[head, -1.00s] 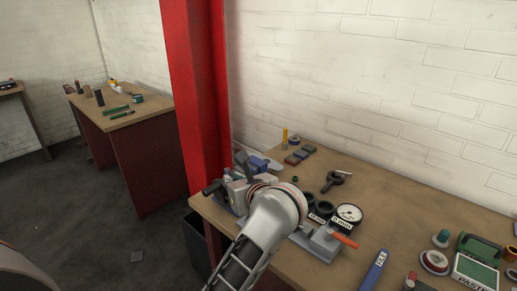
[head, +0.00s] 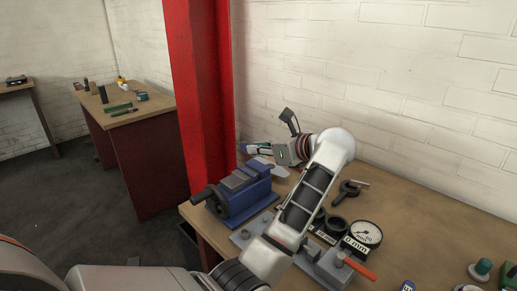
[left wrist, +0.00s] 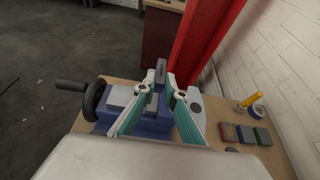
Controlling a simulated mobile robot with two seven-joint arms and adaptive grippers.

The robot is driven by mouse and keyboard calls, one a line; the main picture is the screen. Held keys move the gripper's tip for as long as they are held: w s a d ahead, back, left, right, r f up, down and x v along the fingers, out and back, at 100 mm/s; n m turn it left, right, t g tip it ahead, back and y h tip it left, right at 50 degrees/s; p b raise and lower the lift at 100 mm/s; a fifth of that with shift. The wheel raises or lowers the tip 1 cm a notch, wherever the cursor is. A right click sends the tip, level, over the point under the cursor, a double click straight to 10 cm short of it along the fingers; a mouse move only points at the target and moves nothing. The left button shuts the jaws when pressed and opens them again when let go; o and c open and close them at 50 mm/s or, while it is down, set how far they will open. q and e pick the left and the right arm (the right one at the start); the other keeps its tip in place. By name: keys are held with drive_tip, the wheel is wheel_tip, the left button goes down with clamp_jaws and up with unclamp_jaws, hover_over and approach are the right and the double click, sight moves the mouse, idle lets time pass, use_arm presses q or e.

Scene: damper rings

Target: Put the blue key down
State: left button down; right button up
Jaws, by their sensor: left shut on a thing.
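My left gripper (head: 270,150) reaches over the back left of the near bench, beyond the blue vice (head: 243,195). In the left wrist view its two teal fingers (left wrist: 166,82) are closed around a narrow blue-grey piece, which I take for the blue key (left wrist: 161,73). The key's far end is small and partly hidden by the fingers. A pale, flat oval plate (head: 270,168) lies on the bench below the gripper. It also shows beside the right finger in the left wrist view (left wrist: 196,106). My right gripper is not in view.
A red post (head: 203,90) stands at the bench's left end, near the gripper. Black rings (head: 338,226), a dial gauge (head: 365,235) and a red-handled fixture (head: 328,264) lie under and beside my arm. Coloured blocks (left wrist: 245,134) sit along the wall.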

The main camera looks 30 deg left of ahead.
use_arm(q)
wheel_tip(320, 180, down, 4)
drive_tip(key=shift+r+b, duration=0.2)
drive_tip(key=shift+b, duration=0.6)
drive_tip(key=shift+f+b, duration=0.3)
drive_tip(key=shift+f, duration=0.45)
use_arm(e)
drive_tip(key=shift+w+f, duration=0.35)
drive_tip(key=shift+f, duration=0.25)
drive_tip(key=shift+f, duration=0.1)
